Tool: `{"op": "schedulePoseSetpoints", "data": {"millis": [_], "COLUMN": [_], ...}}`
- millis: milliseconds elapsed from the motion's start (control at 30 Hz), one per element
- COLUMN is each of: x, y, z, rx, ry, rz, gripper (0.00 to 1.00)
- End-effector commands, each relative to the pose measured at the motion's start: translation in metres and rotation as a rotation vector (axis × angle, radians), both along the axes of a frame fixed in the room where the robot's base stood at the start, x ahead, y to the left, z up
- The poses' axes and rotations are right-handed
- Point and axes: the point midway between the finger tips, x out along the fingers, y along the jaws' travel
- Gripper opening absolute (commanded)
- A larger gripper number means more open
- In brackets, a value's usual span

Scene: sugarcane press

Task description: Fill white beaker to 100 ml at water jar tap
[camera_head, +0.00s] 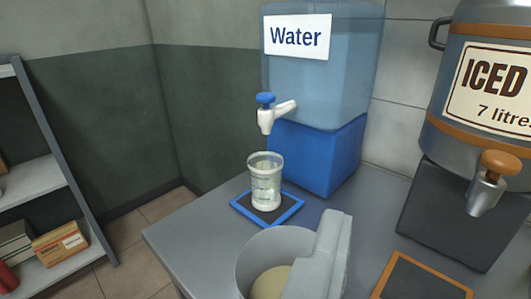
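The water jar (340,75) is a translucent blue tank with a "Water" label, on a blue block. Its white tap (277,116) has a blue handle and sticks out to the left. A clear beaker with whitish markings (265,183) stands upright below the tap. It is on a blue-framed dark mat (284,216). No stream shows between tap and beaker, and I cannot read its level. A pale grey part of my gripper (322,262) shows at the bottom, nearer than the beaker and apart from it. Its fingertips cannot be made out clearly.
A grey round vessel (252,257) with a beige inside is beside my gripper; I cannot tell whether it is held. An iced drink dispenser (450,130) on a dark block stands right. A brown-framed mat (386,277) lies below it. Shelves (38,181) stand left.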

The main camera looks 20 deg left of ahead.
Motion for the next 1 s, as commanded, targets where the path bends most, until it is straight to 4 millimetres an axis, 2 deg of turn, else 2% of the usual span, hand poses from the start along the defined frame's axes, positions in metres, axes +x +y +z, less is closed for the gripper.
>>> {"op": "schedulePoseSetpoints", "data": {"millis": [33, 267, 600, 1000], "x": [0.000, 0.016, 0.073, 0.141], "y": [0.000, 0.008, 0.038, 0.080], "z": [0.000, 0.009, 0.038, 0.063], "rx": [0.000, 0.018, 0.075, 0.125], "ry": [0.001, 0.049, 0.237, 0.451], "rz": [0.000, 0.021, 0.060, 0.034], "gripper": [0.47, 0.01, 0.00, 0.00]}}
